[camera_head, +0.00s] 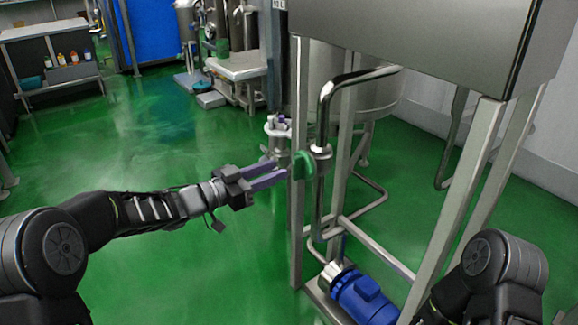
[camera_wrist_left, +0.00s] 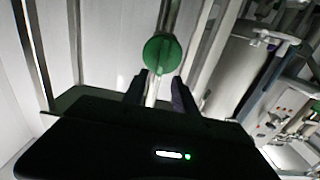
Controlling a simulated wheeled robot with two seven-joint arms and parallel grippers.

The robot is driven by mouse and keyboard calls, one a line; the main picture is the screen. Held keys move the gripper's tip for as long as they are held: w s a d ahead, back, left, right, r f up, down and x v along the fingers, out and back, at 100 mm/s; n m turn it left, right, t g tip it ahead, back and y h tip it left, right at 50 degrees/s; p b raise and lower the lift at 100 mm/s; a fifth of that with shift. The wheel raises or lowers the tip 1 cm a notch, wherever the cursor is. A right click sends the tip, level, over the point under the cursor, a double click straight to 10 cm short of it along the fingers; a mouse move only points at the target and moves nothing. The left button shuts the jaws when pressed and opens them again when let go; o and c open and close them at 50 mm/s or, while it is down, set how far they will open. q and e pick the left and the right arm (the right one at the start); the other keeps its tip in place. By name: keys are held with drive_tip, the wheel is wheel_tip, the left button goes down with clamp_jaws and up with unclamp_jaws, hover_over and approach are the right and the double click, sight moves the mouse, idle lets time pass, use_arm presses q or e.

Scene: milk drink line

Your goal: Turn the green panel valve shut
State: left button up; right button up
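The green valve handle (camera_head: 303,165) sits on a vertical steel pipe (camera_head: 322,200) of the metal frame, right of centre in the head view. It also shows as a green disc in the left wrist view (camera_wrist_left: 161,54), a little beyond the fingertips. My left gripper (camera_head: 282,174) points at the handle from the left, its two purple fingers apart with nothing between them. In the left wrist view the fingers (camera_wrist_left: 157,80) lie to either side below the disc. Whether a finger touches the handle I cannot tell. My right gripper is out of view; only part of that arm shows.
A steel post (camera_head: 298,120) of the frame stands right beside the handle. A steel cabinet (camera_head: 420,40) hangs above, and a blue motor pump (camera_head: 362,298) sits low on the frame. A steel fitting (camera_head: 278,140) stands behind the fingers.

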sight(294, 163)
use_arm(q)
drive_tip(key=b+x, duration=0.1)
drive_tip(key=x, duration=0.4)
drive_tip(key=shift+w+d, duration=0.1)
drive_tip(key=shift+d, duration=0.05)
clamp_jaws()
idle(0.4)
